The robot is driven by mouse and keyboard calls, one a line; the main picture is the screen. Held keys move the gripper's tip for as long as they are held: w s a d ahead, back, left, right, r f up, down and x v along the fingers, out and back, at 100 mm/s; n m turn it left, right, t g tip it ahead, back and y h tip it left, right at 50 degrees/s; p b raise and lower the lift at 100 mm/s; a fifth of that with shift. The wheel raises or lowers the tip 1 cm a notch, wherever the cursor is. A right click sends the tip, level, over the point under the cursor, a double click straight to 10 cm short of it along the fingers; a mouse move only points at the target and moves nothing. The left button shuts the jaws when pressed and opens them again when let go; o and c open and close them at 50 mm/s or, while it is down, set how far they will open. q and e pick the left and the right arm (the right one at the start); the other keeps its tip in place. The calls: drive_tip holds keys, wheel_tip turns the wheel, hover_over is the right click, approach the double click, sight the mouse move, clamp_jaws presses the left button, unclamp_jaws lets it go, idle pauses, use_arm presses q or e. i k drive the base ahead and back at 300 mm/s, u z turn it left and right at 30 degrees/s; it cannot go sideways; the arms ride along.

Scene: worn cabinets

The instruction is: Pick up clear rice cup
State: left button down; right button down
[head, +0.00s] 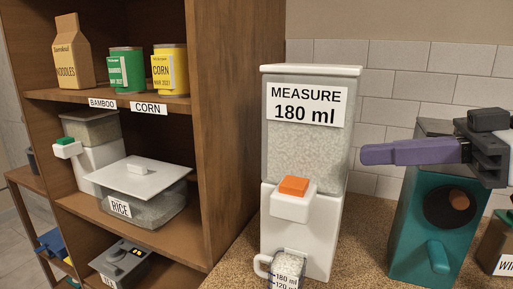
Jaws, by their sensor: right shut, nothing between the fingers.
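The clear rice cup (289,266) stands under the spout of a white rice dispenser (312,225) labelled "MEASURE 180 ml". The cup holds white grains, has printed marks of 180 and 120 ml, and its pale handle is on the left. Its bottom is cut off by the lower picture edge. My right gripper (368,154) has purple fingers and is shut and empty. It points left, above and to the right of the cup and well apart from it. My left gripper is not in view.
A teal machine (408,233) with a dark round dial stands right of the dispenser, below my right gripper. A brown box (496,248) is at the right edge. A wooden shelf (237,130) on the left holds cans, a noodle carton and a rice bin (150,207).

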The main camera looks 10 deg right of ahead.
sight(287, 267)
drive_tip(key=k, duration=1.5)
